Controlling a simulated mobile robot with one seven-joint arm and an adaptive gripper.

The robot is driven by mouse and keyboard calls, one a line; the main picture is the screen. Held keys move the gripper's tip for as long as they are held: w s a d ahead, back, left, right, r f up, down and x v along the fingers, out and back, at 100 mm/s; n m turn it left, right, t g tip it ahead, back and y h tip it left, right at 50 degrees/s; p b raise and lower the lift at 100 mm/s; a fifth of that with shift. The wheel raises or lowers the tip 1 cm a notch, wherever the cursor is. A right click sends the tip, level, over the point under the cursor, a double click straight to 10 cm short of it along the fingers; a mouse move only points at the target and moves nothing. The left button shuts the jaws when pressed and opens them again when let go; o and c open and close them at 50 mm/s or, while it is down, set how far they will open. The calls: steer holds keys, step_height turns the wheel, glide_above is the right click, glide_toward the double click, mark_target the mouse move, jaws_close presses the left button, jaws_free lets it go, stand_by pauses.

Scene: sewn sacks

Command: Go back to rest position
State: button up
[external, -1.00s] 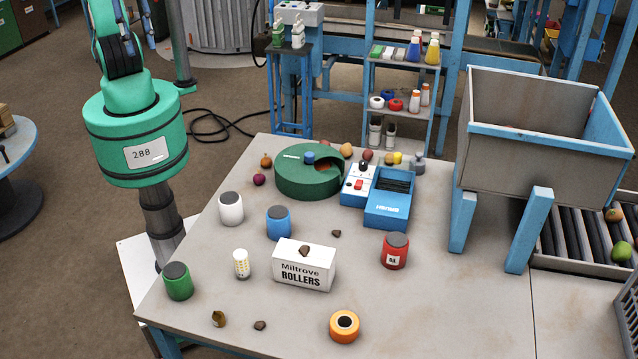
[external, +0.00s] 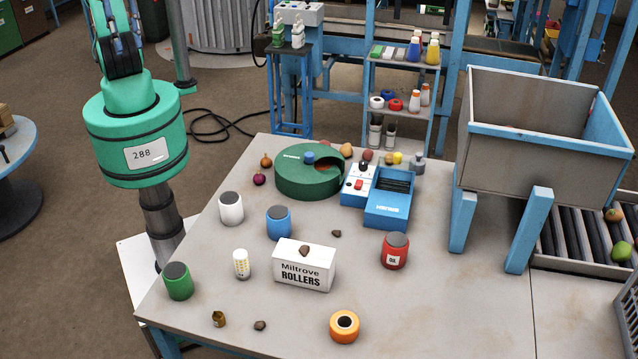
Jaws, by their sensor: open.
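My green arm body, marked 288, stands at the left edge of the table (external: 210,290). Its upper links run out of the top of the picture. My gripper is out of the picture, so its jaws cannot be seen. No held thing shows.
On the table stand a white box (external: 303,270) with a brown lump on it, white (external: 231,208), blue (external: 279,222), red (external: 394,251), green (external: 178,281) and orange (external: 344,327) canisters, a round green machine (external: 300,185) and a blue device (external: 388,210). A grey bin (external: 530,165) stands right.

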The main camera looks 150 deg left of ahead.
step_height(320, 180, down, 16)
steer(key=b, duration=1.5)
steer(key=shift+b, duration=0.3)
stand_by(5.5)
